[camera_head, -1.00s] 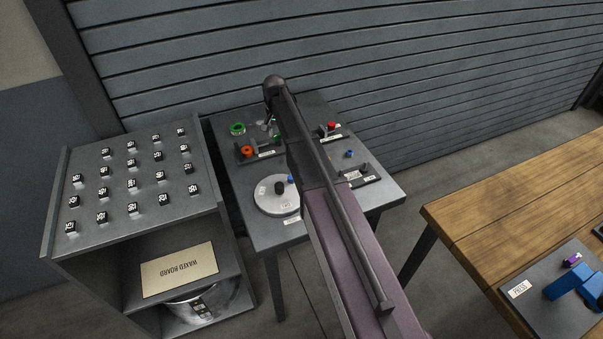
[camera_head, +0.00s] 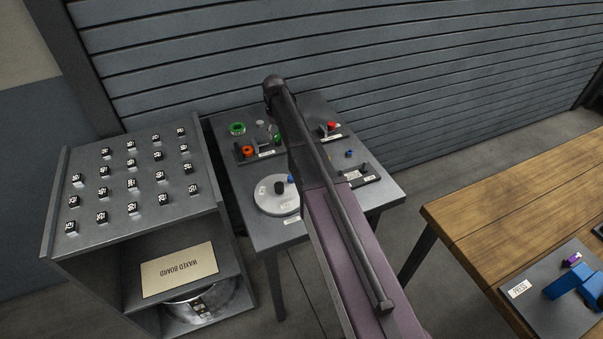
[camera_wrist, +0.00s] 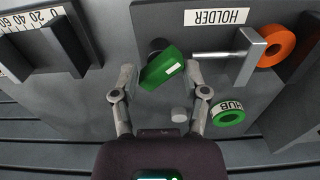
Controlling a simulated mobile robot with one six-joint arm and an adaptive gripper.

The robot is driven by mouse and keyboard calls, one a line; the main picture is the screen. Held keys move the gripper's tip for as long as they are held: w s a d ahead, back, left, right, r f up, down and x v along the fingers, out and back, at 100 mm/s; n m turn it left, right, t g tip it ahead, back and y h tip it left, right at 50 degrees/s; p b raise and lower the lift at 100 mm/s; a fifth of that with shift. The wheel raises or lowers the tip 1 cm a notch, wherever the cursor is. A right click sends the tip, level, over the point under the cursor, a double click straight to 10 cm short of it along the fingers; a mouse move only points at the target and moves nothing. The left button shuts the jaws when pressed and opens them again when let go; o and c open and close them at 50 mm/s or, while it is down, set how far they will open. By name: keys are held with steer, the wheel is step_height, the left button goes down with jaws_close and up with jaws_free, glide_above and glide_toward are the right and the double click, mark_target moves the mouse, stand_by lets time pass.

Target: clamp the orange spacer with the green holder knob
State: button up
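The orange spacer (camera_wrist: 277,46) is a ring at the upper right of the wrist view, beside the grey upright of the holder (camera_wrist: 250,58). It also shows in the head view (camera_head: 247,151). A metal rod (camera_wrist: 215,54) runs from that upright towards the green holder knob (camera_wrist: 162,70). The knob looks tilted and lies between the fingertips of my gripper (camera_wrist: 161,76), one on each side and very close. I cannot tell whether both fingertips press on it. In the head view my arm partly covers the knob.
A green ring labelled HUB (camera_wrist: 228,113) and a small grey cylinder (camera_wrist: 179,115) stand near my right finger. A scale fixture (camera_wrist: 55,45) is at upper left. In the head view a white disc (camera_head: 270,204) and a red-knobbed fixture (camera_head: 330,127) share the table.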

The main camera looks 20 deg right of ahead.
steer(key=n, duration=0.6)
step_height(320, 180, up, 14)
steer(key=p, duration=1.4)
steer(key=s+f+m+b, duration=0.2)
steer(key=s+m, duration=0.1)
steer(key=s, duration=1.1)
steer(key=s+f+m+b, duration=0.3)
steer(key=s, duration=1.2)
steer(key=shift+d+f+m, duration=0.15)
steer(key=shift+d+m, duration=0.05)
steer(key=shift+m, duration=0.2)
steer(key=shift+w, duration=0.1)
steer(key=o, duration=0.5)
steer(key=shift+o, duration=0.3)
steer(key=shift+w, duration=0.3)
step_height(320, 180, up, 5)
steer(key=n+p, duration=0.5)
steer(key=n, duration=1.1)
glide_above(278, 134)
